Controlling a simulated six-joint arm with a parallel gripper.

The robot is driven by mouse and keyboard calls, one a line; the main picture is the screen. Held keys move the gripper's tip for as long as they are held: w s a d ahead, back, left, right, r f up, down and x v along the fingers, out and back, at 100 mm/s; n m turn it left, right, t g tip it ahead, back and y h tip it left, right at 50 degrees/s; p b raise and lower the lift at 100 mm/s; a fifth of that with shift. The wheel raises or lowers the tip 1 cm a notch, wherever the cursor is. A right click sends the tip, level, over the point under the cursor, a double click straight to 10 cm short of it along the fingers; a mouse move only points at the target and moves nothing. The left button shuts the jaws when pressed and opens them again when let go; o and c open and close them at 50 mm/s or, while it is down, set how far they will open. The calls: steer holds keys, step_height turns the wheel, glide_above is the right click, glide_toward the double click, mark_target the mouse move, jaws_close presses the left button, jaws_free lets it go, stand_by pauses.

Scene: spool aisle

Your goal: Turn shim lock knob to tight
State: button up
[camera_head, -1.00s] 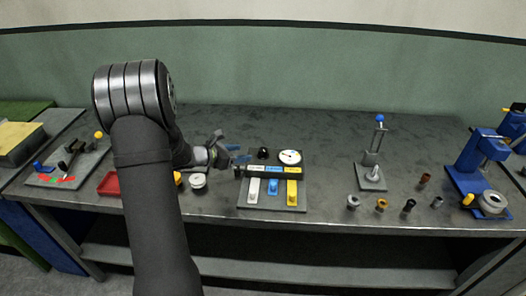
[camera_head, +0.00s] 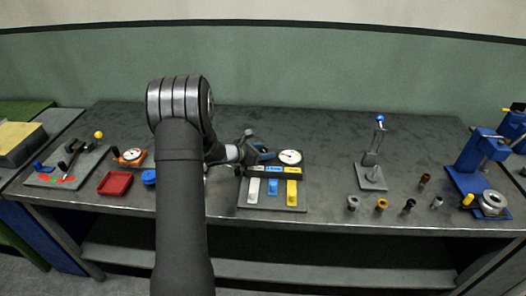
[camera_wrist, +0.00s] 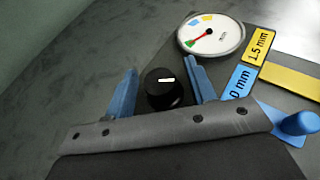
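The shim lock knob (camera_wrist: 163,97) is black and round with a white pointer line, seen from above in the wrist view. My gripper (camera_wrist: 161,66) is open, its blue fingers on either side of the knob with a visible gap at each side. Whether the fingers are down at knob height I cannot tell. In the head view my gripper (camera_head: 262,152) is over the shim board (camera_head: 243,198) and hides the knob.
White, blue and yellow shims (camera_head: 292,190) lie in front of the labelled bar (camera_wrist: 258,48). A blue post (camera_wrist: 300,123) stands close to the right finger. A red tray (camera_head: 115,183) is to the left. A stand (camera_head: 371,178) and several small bushings are to the right.

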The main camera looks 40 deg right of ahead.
steer(key=c, duration=0.8)
steer(key=shift+m+g, duration=0.3)
steer(key=shift+w+m+g, duration=0.1)
steer(key=shift+m+g, duration=0.7)
steer(key=shift+g, duration=0.1)
steer(key=shift+m+g+y, duration=1.1)
steer(key=shift+m+g, duration=0.9)
steer(key=shift+g, duration=0.2)
steer(key=o, duration=1)
steer(key=shift+c, duration=0.2)
steer(key=shift+a, duration=0.1)
